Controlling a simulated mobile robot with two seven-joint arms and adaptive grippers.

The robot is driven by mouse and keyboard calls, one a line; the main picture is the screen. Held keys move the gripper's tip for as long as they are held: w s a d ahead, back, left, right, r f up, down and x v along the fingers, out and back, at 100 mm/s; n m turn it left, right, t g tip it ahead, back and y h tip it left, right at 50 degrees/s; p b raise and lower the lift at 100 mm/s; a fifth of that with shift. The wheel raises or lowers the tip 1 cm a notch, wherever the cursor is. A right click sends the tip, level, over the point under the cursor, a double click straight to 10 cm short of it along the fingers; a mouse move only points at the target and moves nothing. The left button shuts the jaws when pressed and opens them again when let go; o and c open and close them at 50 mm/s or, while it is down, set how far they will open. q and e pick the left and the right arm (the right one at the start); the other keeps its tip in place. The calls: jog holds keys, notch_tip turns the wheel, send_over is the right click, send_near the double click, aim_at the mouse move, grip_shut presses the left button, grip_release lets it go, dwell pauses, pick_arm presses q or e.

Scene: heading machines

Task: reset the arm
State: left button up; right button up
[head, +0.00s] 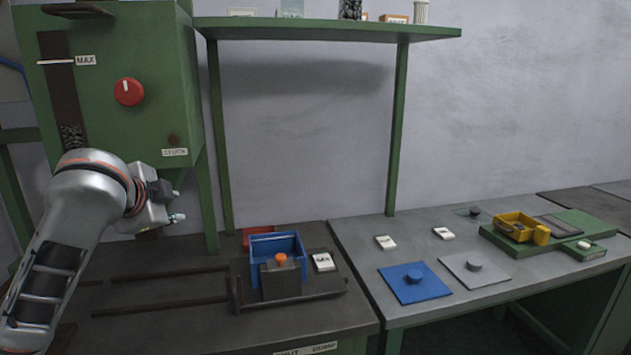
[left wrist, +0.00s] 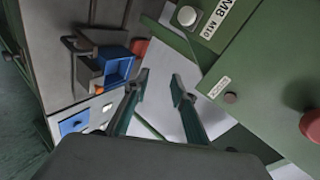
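My left arm comes in from the left in the head view, raised in front of the green machine (head: 160,85). My left gripper (head: 174,204) is beside the machine's lower front, with no object seen in it. In the left wrist view the two fingers of the left gripper (left wrist: 160,82) are spread apart with an empty gap between them. My right arm and right gripper do not show in either view.
A blue bin (head: 277,245) stands on the dark bench with an orange-knobbed block at its front. The grey table (head: 370,235) holds a blue plate (head: 414,283), a grey plate (head: 474,268) and a yellow bin (head: 520,228). A green shelf (head: 320,30) spans above.

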pick_arm(q)
jog(key=s+f+n+g, duration=0.15)
jog(key=s+f, duration=0.45)
jog(key=f, duration=0.7)
jog(key=s+f+n+g, duration=0.15)
jog(key=s+f, duration=0.35)
jog(key=f, duration=0.9)
jog(key=s+a+f+n+g+y, duration=0.15)
jog(key=s+a+f, duration=0.35)
jog(key=s, duration=0.5)
jog(key=s+a+f+n+y, duration=0.2)
jog(key=s+f, duration=0.5)
jog(key=s, duration=0.3)
jog(key=w+d+f+n+t+h, duration=0.1)
jog(key=d+f+n+t+h, duration=0.1)
jog(key=d+f+h, duration=0.5)
jog(key=d+f+t, duration=0.1)
jog(key=d+f, duration=0.5)
jog(key=d, duration=0.2)
jog(key=shift+d+f+n, duration=0.3)
jog(key=shift+d+n, duration=0.05)
